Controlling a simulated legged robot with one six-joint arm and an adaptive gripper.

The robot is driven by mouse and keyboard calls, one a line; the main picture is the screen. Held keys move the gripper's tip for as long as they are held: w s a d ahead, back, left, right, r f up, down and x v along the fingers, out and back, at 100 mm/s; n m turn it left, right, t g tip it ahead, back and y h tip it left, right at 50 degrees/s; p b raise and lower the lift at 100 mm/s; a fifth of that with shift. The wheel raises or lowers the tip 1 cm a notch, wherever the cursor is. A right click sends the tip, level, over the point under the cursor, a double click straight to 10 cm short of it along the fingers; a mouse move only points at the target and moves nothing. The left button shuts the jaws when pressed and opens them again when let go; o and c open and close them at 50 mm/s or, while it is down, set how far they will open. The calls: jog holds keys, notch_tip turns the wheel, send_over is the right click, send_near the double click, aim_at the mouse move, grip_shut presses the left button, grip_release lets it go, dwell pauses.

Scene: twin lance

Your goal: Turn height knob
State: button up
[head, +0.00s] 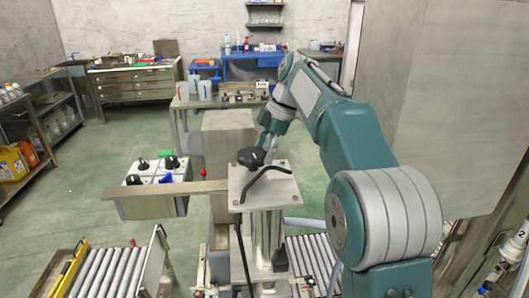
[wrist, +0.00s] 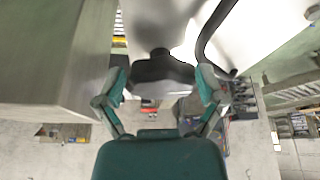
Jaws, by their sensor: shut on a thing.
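The height knob (head: 251,156), a black lobed knob on a short stem, stands on a light metal plate (head: 284,190) at the top of a column in the head view. My gripper (head: 267,140) reaches it from the far side, partly hidden behind the knob and plate. In the wrist view the dark knob (wrist: 160,70) sits between the two teal fingers of my gripper (wrist: 163,82), one finger at each side. My gripper is shut on the knob. The exact finger contact is hard to see.
A bent black handle (head: 266,182) lies over the plate close to the knob. A control box (head: 156,186) with several black knobs stands to the left. A grey block (head: 228,132) rises behind, and a large grey cabinet (head: 455,110) fills the right. Roller conveyors (head: 105,270) lie below.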

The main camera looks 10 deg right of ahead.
jog(key=shift+w+f+n, duration=0.1)
jog(key=shift+w+n, duration=0.05)
jog(key=shift+n, duration=0.15)
jog(key=o, duration=0.7)
jog(key=shift+o, duration=0.6)
jog(key=shift+a, duration=0.2)
jog(key=v, duration=0.7)
jog(key=shift+w, duration=0.15)
